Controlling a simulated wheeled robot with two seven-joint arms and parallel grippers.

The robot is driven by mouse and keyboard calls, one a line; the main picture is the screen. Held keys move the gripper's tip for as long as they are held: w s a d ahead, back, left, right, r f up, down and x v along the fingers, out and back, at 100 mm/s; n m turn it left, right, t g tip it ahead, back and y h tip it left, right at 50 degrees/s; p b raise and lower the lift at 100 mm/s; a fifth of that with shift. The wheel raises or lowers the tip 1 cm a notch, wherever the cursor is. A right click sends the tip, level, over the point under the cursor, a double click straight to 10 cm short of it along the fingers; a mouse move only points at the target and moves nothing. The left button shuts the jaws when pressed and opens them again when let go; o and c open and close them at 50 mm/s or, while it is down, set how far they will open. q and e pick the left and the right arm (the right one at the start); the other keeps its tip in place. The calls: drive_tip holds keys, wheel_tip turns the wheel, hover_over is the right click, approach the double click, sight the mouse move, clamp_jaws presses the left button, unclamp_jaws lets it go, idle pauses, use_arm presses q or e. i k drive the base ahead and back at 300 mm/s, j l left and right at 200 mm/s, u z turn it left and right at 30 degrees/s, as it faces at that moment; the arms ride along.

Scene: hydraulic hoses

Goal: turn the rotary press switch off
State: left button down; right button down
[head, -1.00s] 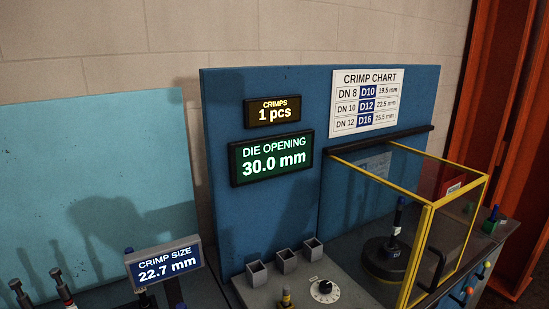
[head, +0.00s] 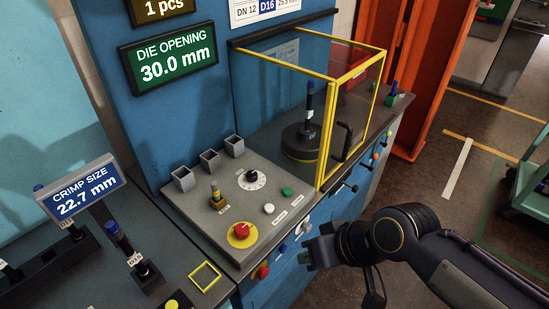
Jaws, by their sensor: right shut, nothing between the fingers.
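A grey control panel (head: 205,205) stands in front of the blue press cabinet. It carries a black rotary knob on a white dial (head: 251,179), a red mushroom button on a yellow disc (head: 242,232), and green (head: 287,191) and white (head: 268,208) buttons. A red and yellow handle (head: 261,271) sits on the cabinet front below the panel; its exact setting is too small to read. The labels do not show which control is the press switch. My right gripper (head: 308,257) is shut and empty, right of this handle and apart from it. My left gripper is out of view.
A yellow-framed clear guard (head: 326,125) encloses a black die holder (head: 300,140) behind the panel. Small knobs (head: 283,248) and handles line the cabinet front. A crimp size display (head: 84,191) stands at left.

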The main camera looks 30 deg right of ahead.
sight(242, 231)
drive_tip(key=l+u, duration=0.7)
drive_tip(key=l, duration=0.2)
